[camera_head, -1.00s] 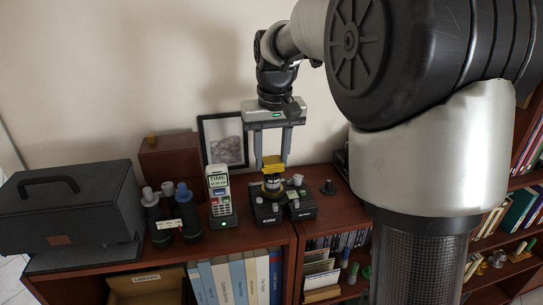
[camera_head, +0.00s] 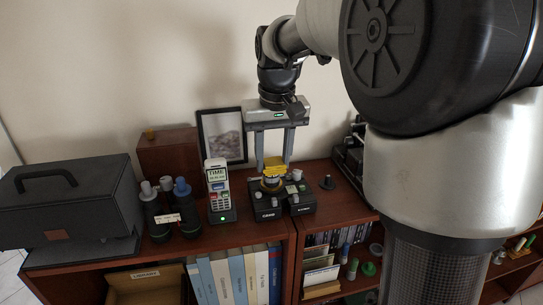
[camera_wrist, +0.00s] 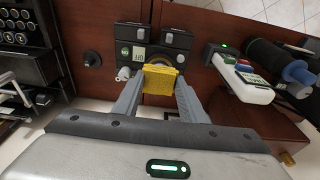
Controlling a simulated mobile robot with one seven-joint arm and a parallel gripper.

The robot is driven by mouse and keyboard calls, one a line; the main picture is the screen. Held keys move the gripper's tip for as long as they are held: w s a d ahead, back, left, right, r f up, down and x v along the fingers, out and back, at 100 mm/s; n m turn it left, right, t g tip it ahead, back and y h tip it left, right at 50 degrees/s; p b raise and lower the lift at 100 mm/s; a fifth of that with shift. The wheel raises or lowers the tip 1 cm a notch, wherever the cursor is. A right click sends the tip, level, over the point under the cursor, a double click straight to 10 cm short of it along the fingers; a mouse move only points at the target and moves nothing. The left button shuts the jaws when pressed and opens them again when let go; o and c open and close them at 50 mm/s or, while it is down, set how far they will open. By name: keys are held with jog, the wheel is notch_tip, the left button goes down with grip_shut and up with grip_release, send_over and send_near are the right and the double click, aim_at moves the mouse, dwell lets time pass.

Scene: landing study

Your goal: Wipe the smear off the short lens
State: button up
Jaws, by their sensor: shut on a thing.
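My gripper (camera_head: 273,158) is shut on a yellow pad (camera_head: 275,164), which also shows between the fingers in the wrist view (camera_wrist: 160,78). The fingers point down. The pad is right over a short dark lens (camera_head: 272,184) that stands upright at a black two-part device (camera_head: 300,203) on the shelf top. The pad seems to touch the lens top, but I cannot tell for certain. The pad hides most of the lens in the wrist view, and no smear shows.
A handset in a cradle (camera_head: 218,190) stands close on the left, with black binoculars (camera_head: 168,215) beyond it and a dark grey case (camera_head: 70,205) farther left. A framed picture (camera_head: 222,135) leans behind. A small black knob (camera_head: 327,183) stands right. Bare shelf top (camera_head: 340,205) lies at the right.

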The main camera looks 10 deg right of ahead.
jog(key=shift+w+p, duration=0.35)
jog(key=shift+w, duration=0.25)
jog(key=shift+w+f, duration=0.2)
jog(key=shift+w, duration=0.25)
grip_shut()
jog(key=shift+p, duration=0.3)
jog(key=shift+s+f, duration=0.1)
jog(key=shift+s, duration=0.05)
jog(key=shift+s+b, duration=0.45)
jog(key=shift+s, duration=0.35)
jog(key=shift+s+r+p, duration=0.25)
jog(key=shift+p, duration=0.05)
jog(key=shift+w+r+p, duration=0.2)
jog(key=shift+w+p, duration=0.35)
jog(key=shift+w, duration=0.85)
